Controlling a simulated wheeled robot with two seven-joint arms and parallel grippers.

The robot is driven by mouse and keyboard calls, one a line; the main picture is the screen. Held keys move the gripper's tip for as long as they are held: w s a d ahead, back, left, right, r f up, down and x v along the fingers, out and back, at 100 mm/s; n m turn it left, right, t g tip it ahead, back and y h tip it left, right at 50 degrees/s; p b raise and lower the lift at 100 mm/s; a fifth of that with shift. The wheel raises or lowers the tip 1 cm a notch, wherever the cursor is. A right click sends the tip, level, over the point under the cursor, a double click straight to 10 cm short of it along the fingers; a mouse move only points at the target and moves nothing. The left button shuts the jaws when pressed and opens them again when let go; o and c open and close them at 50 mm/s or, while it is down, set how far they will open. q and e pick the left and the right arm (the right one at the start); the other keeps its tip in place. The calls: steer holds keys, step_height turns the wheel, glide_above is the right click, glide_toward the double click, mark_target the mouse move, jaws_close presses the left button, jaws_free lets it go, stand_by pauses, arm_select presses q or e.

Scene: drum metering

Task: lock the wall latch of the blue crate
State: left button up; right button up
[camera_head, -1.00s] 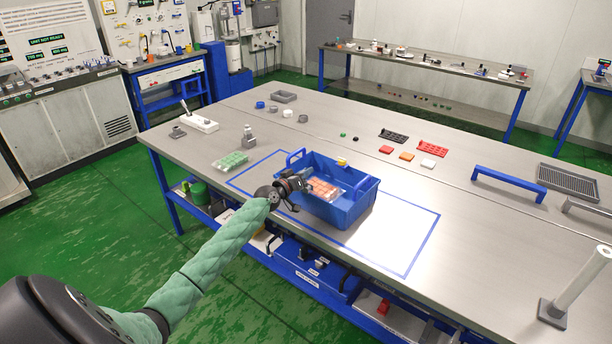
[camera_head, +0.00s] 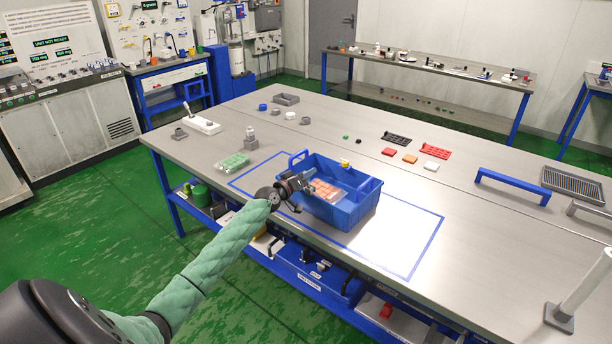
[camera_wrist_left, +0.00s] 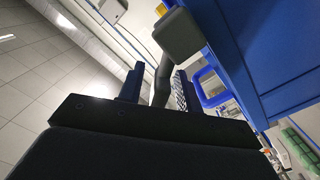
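The blue crate (camera_head: 350,213) stands on the table inside a blue outlined area. It holds a clear pack with orange pieces (camera_head: 325,190). My left gripper (camera_head: 303,183) is at the crate's near left wall. In the left wrist view the crate's blue wall (camera_wrist_left: 275,45) fills the upper right. A dark grey block (camera_wrist_left: 178,36) with a lever (camera_wrist_left: 162,82), apparently the wall latch, sits beside that wall. The lever reaches down between the two fingers of my left gripper (camera_wrist_left: 158,88). The fingers stand apart, with a visible gap on the left side of the lever. My right gripper is not in view.
A green tray (camera_head: 232,161) and a small grey fixture (camera_head: 250,140) stand left of the crate. Coloured blocks (camera_head: 410,158) lie behind it. A blue bar handle (camera_head: 512,180) is at the right.

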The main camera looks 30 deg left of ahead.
arm_select(q)
steer(key=shift+s, duration=0.1)
